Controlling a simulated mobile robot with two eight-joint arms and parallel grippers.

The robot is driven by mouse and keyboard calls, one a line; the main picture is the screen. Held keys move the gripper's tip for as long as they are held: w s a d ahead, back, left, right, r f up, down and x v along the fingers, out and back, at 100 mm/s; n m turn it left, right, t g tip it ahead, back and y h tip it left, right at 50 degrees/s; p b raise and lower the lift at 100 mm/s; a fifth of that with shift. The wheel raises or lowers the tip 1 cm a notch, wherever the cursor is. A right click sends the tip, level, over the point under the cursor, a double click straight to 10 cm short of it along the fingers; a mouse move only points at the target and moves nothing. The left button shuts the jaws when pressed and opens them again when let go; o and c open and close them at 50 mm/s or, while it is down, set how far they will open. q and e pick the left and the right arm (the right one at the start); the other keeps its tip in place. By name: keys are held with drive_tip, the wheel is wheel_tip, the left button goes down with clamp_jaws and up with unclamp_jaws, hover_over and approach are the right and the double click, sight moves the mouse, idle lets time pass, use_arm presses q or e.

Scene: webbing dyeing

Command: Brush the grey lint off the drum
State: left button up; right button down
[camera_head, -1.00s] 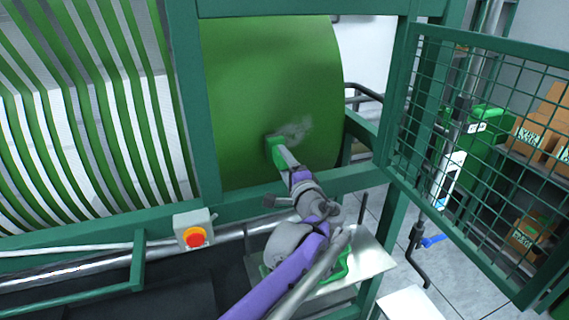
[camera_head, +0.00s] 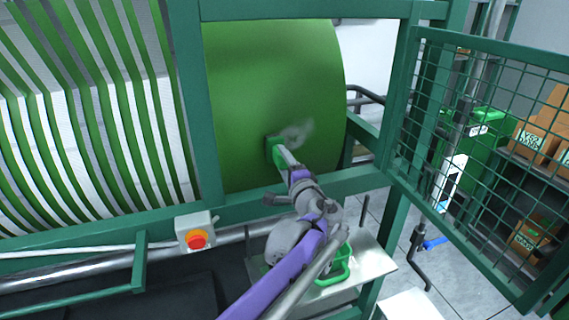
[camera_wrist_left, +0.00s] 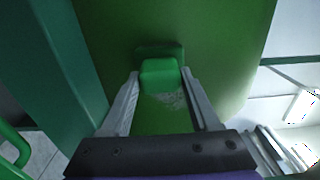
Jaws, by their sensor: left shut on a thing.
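The green drum (camera_head: 270,85) fills the middle of the head view inside a dark green frame. A patch of grey lint (camera_head: 297,131) is on its lower front face, and pale lint (camera_wrist_left: 176,100) also shows beside the brush in the wrist view. My left gripper (camera_head: 280,154) is shut on a green brush (camera_head: 272,146), just left of and below the lint. In the wrist view the brush (camera_wrist_left: 160,75) is between both fingers, with its wide head at the drum face. I cannot tell how firmly it touches. My right gripper is not in view.
Frame posts stand left and right of the drum. A control box with a red button (camera_head: 197,240) is at lower left. A mesh gate (camera_head: 490,150) stands open at right. A green-handled holder (camera_head: 338,270) sits on a metal shelf (camera_head: 375,262) below the drum.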

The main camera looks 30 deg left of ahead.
use_arm(q)
drive_tip(key=shift+w+a, duration=0.2)
drive_tip(key=shift+a, duration=0.05)
